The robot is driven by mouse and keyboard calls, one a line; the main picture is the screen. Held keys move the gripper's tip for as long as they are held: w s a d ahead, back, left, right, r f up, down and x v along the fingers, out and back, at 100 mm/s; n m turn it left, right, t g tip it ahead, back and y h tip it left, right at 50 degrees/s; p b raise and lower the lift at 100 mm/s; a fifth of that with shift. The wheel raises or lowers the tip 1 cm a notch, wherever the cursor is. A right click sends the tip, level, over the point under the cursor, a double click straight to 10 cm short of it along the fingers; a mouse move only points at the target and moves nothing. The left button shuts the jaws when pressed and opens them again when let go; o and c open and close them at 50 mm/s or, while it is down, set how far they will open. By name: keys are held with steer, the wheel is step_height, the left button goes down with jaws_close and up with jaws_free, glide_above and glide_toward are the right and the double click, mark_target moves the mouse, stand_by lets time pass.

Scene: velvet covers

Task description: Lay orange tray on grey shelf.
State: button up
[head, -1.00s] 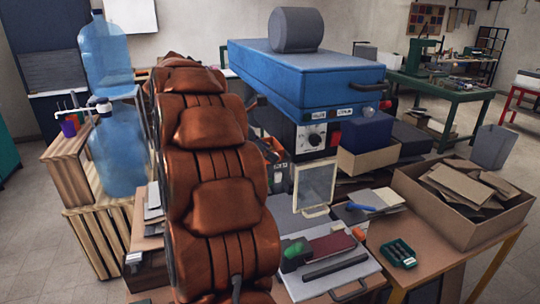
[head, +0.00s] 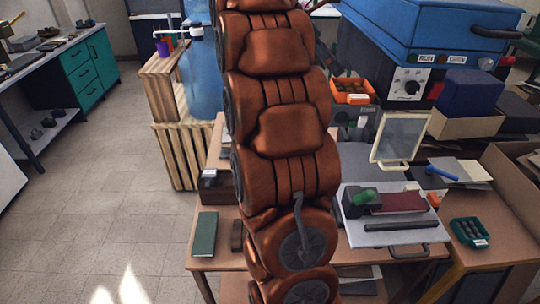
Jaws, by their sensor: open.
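The small orange tray (head: 352,98) has a white label on its front and brownish contents. It sits at the middle right, just right of my rust-coloured padded arm, on or against a grey unit below the blue machine. My gripper (head: 327,62) shows only as dark parts beyond the arm's right edge, a little above and left of the tray. It is open, appears apart from the tray, and most of it is hidden by my arm. I cannot clearly make out a grey shelf; a flat light-grey panel (head: 428,237) with a handle lies on the table, lower right.
On the panel lie a green object (head: 364,197), a dark red block (head: 402,202) and a black bar. A framed glass pane (head: 401,138) stands behind it. A green tray (head: 469,232) and cardboard boxes are at right. The floor at left is open.

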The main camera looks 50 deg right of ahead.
steer(key=w+a+f+m+t, duration=0.1)
steer(key=a+f, duration=0.3)
steer(key=a, duration=0.3)
steer(key=w+a+f+t+y, duration=0.1)
steer(key=a+f+t, duration=0.15)
steer(key=a, duration=0.45)
steer(key=w+a+f+m, duration=0.1)
steer(key=w+a+f, duration=0.1)
steer(key=a+f, duration=0.35)
steer(key=s+a+f+m+y, duration=0.1)
steer(key=s+a+f, duration=0.3)
steer(key=a, duration=0.4)
steer(key=s+a+f+m+t+y, duration=0.1)
steer(key=s+a+f+m+y, duration=0.1)
steer(key=a, duration=0.5)
steer(key=s+a+f+m+y, duration=0.2)
steer(key=s+a+f+m, duration=0.1)
steer(key=s+a+f, duration=0.3)
steer(key=s+a, duration=0.1)
steer(key=a, duration=0.1)
steer(key=shift+s+a, duration=0.15)
steer(key=shift+a, duration=0.2)
steer(key=shift+f, duration=0.1)
